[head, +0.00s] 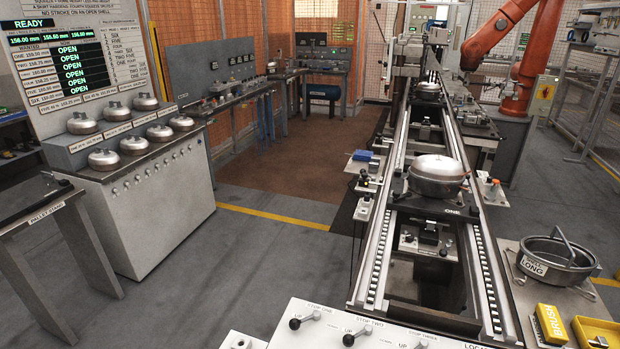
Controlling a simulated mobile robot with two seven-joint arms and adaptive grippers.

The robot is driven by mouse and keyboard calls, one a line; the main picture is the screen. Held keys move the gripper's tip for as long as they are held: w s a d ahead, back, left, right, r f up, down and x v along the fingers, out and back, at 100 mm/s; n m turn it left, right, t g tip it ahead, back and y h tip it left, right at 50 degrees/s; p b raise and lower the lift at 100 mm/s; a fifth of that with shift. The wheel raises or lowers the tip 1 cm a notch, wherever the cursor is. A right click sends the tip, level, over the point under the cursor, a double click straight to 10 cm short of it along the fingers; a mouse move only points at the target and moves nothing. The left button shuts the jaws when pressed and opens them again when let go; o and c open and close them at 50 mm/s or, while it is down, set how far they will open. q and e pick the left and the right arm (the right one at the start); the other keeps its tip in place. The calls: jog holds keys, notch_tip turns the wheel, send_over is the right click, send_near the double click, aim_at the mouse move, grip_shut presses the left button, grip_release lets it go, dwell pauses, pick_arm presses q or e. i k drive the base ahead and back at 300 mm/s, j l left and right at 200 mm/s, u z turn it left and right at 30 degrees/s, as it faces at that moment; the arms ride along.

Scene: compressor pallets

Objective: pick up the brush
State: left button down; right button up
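A yellow block-like item (550,325) marked BRUSH lies at the lower right of the head view, on a pale metal side table (524,292) beside the conveyor. A dark part along its left side may be bristles, but it is too small to tell. Neither of my grippers is in view.
A dark round pan (556,262) labelled LONG and a yellow tray (597,333) stand near the brush. A conveyor (380,255) carries a silver pot-like compressor shell (437,177). A lever panel (375,328) is in front. Open floor (190,310) is at left.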

aim_at(552, 331)
jog(key=z, duration=1.6)
